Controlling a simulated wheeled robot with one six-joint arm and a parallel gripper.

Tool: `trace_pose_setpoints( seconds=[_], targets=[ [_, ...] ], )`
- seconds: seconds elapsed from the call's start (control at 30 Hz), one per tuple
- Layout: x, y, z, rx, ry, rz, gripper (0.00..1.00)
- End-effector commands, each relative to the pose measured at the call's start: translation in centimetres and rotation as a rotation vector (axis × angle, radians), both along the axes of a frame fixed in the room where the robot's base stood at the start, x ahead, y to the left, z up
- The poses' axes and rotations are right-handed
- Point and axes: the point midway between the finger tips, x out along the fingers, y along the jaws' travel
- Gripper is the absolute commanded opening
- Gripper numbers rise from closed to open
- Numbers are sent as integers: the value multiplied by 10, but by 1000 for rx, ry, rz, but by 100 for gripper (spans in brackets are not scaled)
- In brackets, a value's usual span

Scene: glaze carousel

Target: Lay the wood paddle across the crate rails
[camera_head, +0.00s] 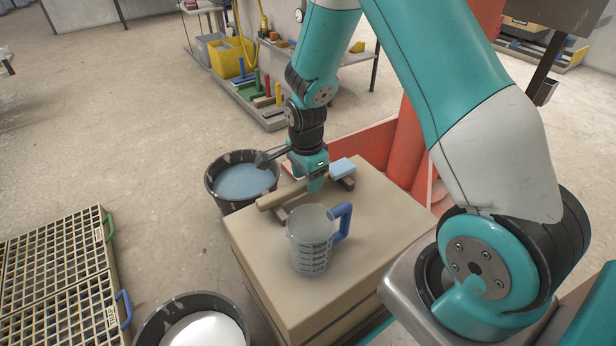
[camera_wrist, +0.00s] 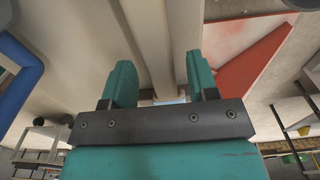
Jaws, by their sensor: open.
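The wood paddle (camera_head: 272,199) is a pale brown bar that seems to lie across the two dark crate rails, the near-left rail (camera_head: 279,215) and the far-right rail (camera_head: 347,184). A light blue block (camera_head: 342,167) sits in line with it at the right rail; my gripper hides whether they join. The rails stand on top of the tan crate (camera_head: 370,235). My gripper (camera_head: 314,184) is open, low over the paddle's middle. In the wrist view the paddle (camera_wrist: 148,40) runs between the two apart fingers of my gripper (camera_wrist: 158,75). I cannot tell whether they touch it.
A clear measuring jug (camera_head: 312,250) with a blue handle stands on the crate, close in front of the paddle. A bucket of bluish liquid (camera_head: 242,182) stands behind left, and one with white contents (camera_head: 195,325) in front. A red panel (camera_wrist: 255,60) is close on the right.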

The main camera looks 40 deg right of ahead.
Motion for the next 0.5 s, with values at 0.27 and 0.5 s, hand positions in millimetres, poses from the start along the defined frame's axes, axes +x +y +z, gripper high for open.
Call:
trace_pose_setpoints(
  seconds=[0.27,0.5],
  targets=[
    [1,1,60,0,-4,0,54],
    [0,2,103,0,-3,0,54]
  ],
)
